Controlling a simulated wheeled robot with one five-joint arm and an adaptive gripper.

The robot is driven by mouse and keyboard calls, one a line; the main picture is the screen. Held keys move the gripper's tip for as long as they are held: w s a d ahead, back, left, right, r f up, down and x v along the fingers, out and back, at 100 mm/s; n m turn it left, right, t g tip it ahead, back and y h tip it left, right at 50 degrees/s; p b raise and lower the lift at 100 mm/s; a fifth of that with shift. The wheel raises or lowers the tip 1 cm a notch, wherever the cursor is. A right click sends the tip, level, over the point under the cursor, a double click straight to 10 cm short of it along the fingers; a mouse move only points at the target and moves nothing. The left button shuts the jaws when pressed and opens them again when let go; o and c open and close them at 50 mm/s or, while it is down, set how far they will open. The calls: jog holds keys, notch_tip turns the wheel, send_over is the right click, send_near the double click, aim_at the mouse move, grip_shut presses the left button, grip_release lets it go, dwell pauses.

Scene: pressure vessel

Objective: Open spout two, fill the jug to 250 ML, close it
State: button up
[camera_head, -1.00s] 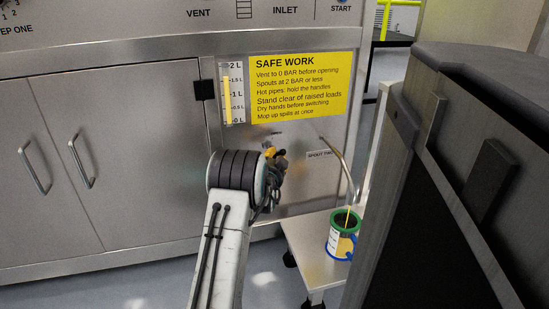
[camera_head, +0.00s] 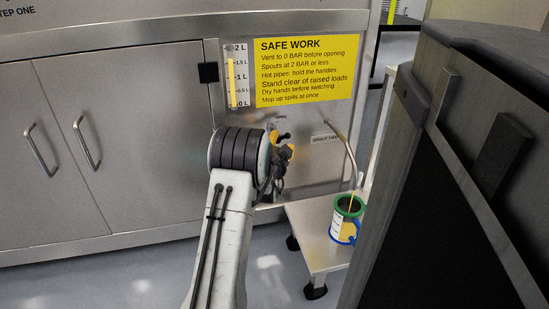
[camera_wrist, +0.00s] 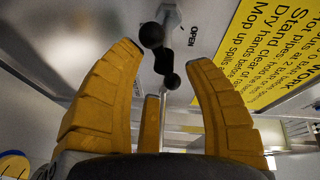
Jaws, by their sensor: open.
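The jug (camera_head: 342,231) has a green rim, blue handle and pale label. It stands upright on a small trolley, under the curved spout pipe (camera_head: 345,155) marked spout two. A thin yellow stream runs from the spout end into the jug, and yellow shows in it. The fill level against any mark is too small to read. My gripper (camera_head: 284,150) is at the panel, left of the spout label. In the wrist view its yellow fingers (camera_wrist: 165,85) are open around a black double-knobbed valve handle (camera_wrist: 162,60), beside the word OPEN. I cannot tell whether they touch it.
The trolley (camera_head: 305,235) stands against the steel cabinet front. A level gauge (camera_head: 232,80) and a yellow safety sign (camera_head: 304,72) are above my gripper. A large dark cabinet-like body (camera_head: 450,190) blocks the right side. Floor is clear at lower left.

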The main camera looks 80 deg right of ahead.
jog(key=a, duration=0.9)
jog(key=shift+w+a+r, duration=0.15)
jog(key=shift+a+r, duration=0.05)
jog(key=shift+r, duration=0.2)
